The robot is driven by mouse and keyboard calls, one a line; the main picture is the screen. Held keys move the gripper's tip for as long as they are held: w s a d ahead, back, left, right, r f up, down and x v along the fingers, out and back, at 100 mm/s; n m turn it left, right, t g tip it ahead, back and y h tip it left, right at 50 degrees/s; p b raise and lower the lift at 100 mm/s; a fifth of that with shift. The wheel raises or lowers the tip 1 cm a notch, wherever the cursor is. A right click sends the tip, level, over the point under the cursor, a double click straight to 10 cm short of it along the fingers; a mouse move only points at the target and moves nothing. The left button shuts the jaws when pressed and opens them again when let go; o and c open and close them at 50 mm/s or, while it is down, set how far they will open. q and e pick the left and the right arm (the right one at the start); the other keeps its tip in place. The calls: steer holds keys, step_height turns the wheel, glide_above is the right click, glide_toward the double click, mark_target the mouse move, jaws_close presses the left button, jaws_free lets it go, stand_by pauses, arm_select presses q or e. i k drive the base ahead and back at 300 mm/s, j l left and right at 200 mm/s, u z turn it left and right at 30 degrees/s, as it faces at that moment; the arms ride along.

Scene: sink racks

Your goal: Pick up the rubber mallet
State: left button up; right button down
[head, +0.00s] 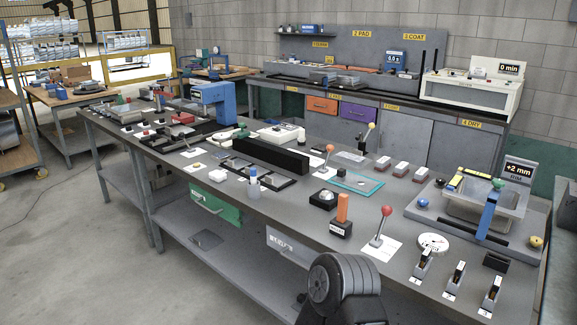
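I cannot surely identify a rubber mallet in the head view. An upright orange grip (343,207) rises from a black block (341,229) with a small pale label, near the front edge of the long grey workbench (300,222). I cannot tell whether it is the mallet. Neither of my grippers shows. A dark rounded part at the bottom centre looks like one of my arm links; it hides a bit of the bench's front and lower shelf.
A red-knobbed lever (385,212) stands right of the orange grip. A clamp fixture (487,200) with a blue bar fills the bench's right end. A long black block (270,156) lies mid-bench. A back bench (330,106) runs along the wall.

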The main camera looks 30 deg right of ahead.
mark_target(340, 226)
steer(key=z, duration=1.4)
